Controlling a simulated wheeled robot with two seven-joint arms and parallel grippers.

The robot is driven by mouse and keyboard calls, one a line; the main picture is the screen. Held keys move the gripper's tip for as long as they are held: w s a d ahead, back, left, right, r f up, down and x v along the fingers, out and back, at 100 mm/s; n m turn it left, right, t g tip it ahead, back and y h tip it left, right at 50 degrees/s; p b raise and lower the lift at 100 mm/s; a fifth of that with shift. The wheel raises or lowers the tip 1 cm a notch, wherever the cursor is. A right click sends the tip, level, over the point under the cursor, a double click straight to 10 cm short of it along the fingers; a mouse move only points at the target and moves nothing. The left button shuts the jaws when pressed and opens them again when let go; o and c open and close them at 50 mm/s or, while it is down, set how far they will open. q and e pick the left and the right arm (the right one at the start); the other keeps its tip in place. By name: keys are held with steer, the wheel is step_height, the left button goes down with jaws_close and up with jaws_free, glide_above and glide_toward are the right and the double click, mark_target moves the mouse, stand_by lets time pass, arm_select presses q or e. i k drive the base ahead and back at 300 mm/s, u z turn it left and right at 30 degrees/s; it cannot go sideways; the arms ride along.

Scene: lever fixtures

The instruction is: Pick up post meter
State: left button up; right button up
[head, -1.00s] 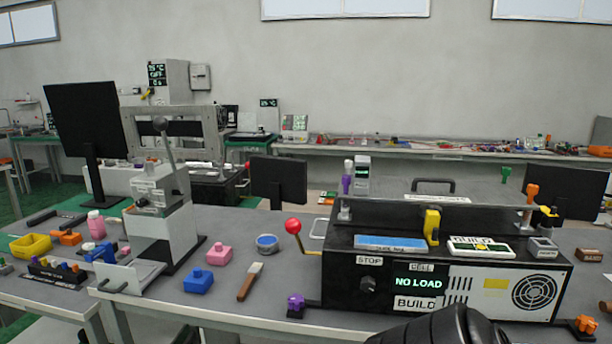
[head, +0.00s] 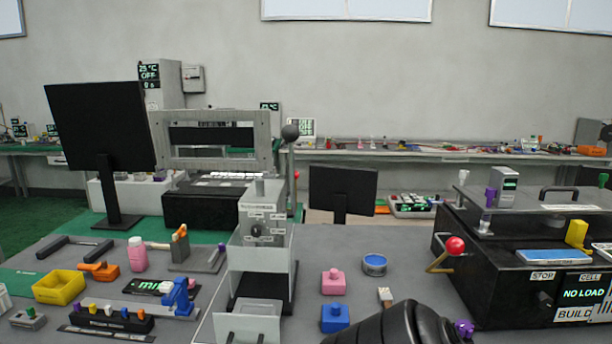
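A small grey upright meter with a green display (head: 503,185) stands on top of the black test machine (head: 480,280) at the right. It is the likeliest post meter, but its label is too small to read. A purple-topped post (head: 487,205) stands just left of it. A dark rounded part of my arm rises at the bottom centre, well below and left of the meter. No fingertips of either gripper show.
A grey lever press (head: 262,250) stands at the centre. A pink block (head: 333,282), blue block (head: 334,318) and blue-topped tin (head: 374,264) lie on the grey table between it and the machine. A red-knobbed lever (head: 455,246) sticks out from the machine's left side.

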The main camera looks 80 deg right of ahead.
mark_target(504, 180)
steer(key=z, duration=1.55)
